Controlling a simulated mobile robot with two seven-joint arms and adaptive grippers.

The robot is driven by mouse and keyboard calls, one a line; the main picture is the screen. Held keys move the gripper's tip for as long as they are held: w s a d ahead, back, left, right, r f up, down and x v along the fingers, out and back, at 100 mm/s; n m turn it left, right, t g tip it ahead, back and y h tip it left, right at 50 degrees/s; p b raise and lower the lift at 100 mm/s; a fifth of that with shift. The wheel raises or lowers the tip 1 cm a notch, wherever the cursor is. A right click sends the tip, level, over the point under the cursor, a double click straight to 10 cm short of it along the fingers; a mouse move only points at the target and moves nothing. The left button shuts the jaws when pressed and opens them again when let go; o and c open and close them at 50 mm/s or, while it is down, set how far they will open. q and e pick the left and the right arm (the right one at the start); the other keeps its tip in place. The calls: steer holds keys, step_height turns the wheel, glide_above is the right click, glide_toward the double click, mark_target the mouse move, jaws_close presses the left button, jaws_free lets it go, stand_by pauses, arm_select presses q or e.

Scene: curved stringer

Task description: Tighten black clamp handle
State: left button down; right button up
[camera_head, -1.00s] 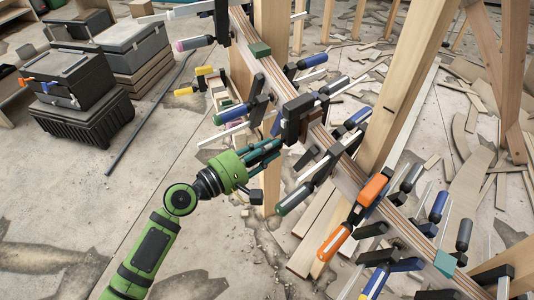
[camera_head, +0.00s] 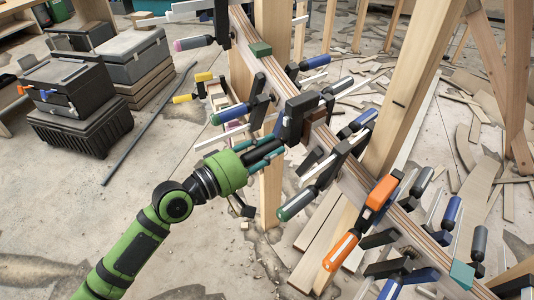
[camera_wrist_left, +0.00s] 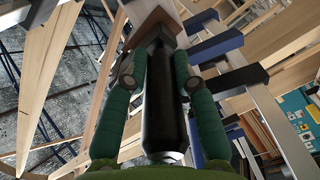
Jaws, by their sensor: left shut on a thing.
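My left gripper (camera_head: 262,155) reaches in from the left to the curved stringer. In the left wrist view its two green fingers (camera_wrist_left: 157,75) lie on either side of a black clamp handle (camera_wrist_left: 162,105), and it is shut on that handle. In the head view the handle is mostly hidden by the fingers. The black clamp (camera_head: 300,115) sits on the laminated wooden stringer (camera_head: 340,175). My right gripper does not show.
Several other clamps line the stringer, among them an orange one (camera_head: 380,193), a blue-handled one (camera_head: 231,113) and a green-ended one (camera_head: 297,204). Wooden posts (camera_head: 408,90) stand behind. Black toolboxes (camera_head: 75,85) stand at the left. The floor at lower left is open.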

arm_select(q)
steer(key=m+b, duration=0.1)
steer(key=m, duration=0.2)
steer(key=shift+m, duration=0.8)
steer(key=shift+d+r+m+b, duration=0.1)
steer(key=shift+m+b, duration=0.35)
steer(key=shift+m, duration=0.45)
steer(key=m, duration=0.2)
steer(key=shift+s+m, duration=0.1)
steer(key=shift+m, duration=0.3)
steer(key=m, duration=0.3)
steer(key=shift+r, duration=0.1)
steer(key=shift+m, duration=1)
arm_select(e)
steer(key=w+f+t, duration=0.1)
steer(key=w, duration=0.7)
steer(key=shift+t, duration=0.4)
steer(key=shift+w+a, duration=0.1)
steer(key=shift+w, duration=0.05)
